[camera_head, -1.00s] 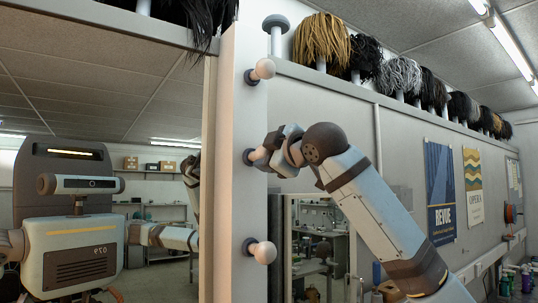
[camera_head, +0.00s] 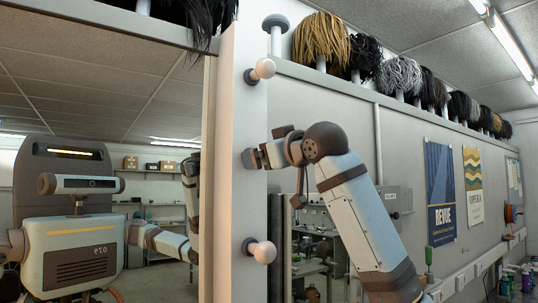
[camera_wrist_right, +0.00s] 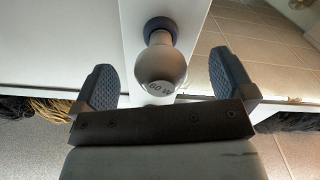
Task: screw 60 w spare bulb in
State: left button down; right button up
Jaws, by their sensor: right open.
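In the right wrist view, a round bulb (camera_wrist_right: 160,68) marked 60 W sits with its neck at a dark socket collar (camera_wrist_right: 160,27) on the pale mirror frame. My right gripper (camera_wrist_right: 163,64) is open, with one finger on either side of the bulb and a gap at each side. In the head view, my right gripper (camera_head: 270,153) is at the middle dark socket (camera_head: 249,158) and covers the bulb there. I cannot tell how deep the bulb sits. My left gripper is not in view directly.
Other bulbs sit above (camera_head: 264,68) and below (camera_head: 264,252) on the mirror frame (camera_head: 247,110). The mirror (camera_head: 150,110) at the left reflects my body. A shelf edge with wigs (camera_head: 322,40) runs above right, and posters (camera_head: 441,190) hang on the wall.

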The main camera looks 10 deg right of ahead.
jog(key=shift+a, duration=0.1)
pick_arm(q)
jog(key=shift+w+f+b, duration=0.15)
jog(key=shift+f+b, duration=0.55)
jog(key=shift+b, duration=0.1)
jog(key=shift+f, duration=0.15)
pick_arm(e)
jog(key=v, duration=0.6)
